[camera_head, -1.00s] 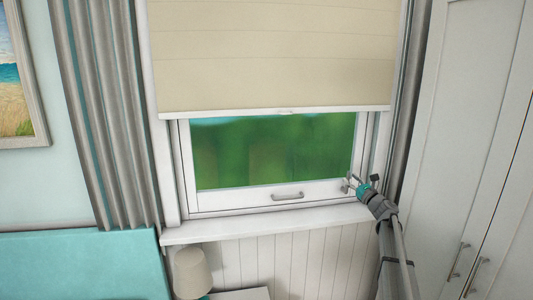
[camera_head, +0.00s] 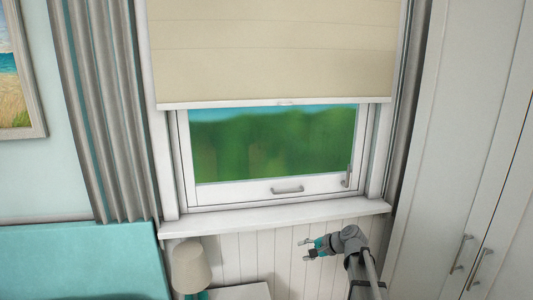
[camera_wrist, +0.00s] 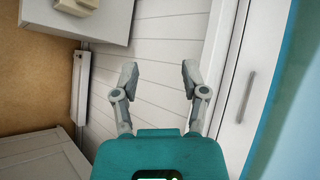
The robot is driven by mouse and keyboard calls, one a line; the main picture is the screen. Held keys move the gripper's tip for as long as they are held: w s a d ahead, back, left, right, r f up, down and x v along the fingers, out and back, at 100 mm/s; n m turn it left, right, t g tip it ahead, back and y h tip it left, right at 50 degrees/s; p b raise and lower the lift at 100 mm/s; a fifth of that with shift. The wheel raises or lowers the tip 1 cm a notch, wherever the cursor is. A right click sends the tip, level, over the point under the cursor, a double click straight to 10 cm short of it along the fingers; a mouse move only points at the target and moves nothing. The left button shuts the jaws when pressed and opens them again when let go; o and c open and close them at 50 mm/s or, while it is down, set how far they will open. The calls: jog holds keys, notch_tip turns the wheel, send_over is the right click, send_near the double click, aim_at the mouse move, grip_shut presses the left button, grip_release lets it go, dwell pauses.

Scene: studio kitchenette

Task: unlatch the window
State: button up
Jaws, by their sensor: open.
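The window (camera_head: 275,189) has a white frame and a green view through its pane; its sash appears closed. A grey latch handle (camera_head: 346,178) stands roughly upright at the sash's lower right corner. A second grey pull handle (camera_head: 287,190) lies flat at the middle of the bottom rail. My gripper (camera_head: 303,249) is below the sill, in front of the panelled wall, pointing left and apart from the latch. In the wrist view my gripper (camera_wrist: 159,78) has its two fingers spread with nothing between them. The window is not visible in the wrist view.
A cream blind (camera_head: 275,55) covers the upper window. The white sill (camera_head: 275,217) juts out above my gripper. A lamp (camera_head: 190,266) on a white nightstand (camera_head: 240,291) stands left. A tall wardrobe (camera_head: 450,140) with bar handles is close on the right. Grey curtains hang at both sides.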

jog(key=s+d+f+n+g+h+b, duration=0.1)
jog(key=s+f+n+h, duration=0.3)
jog(key=s, duration=0.7)
jog(key=s+d+f+n+g+h+b, duration=0.1)
jog(key=s+f+n+g+h, duration=0.3)
jog(key=s, duration=0.7)
notch_tip(320, 180, down, 3)
jog(key=shift+s+d+r+n+g+h+b, duration=0.1)
jog(key=shift+s+d+n+g+h+b, duration=0.2)
jog(key=shift+d+n+h, duration=0.5)
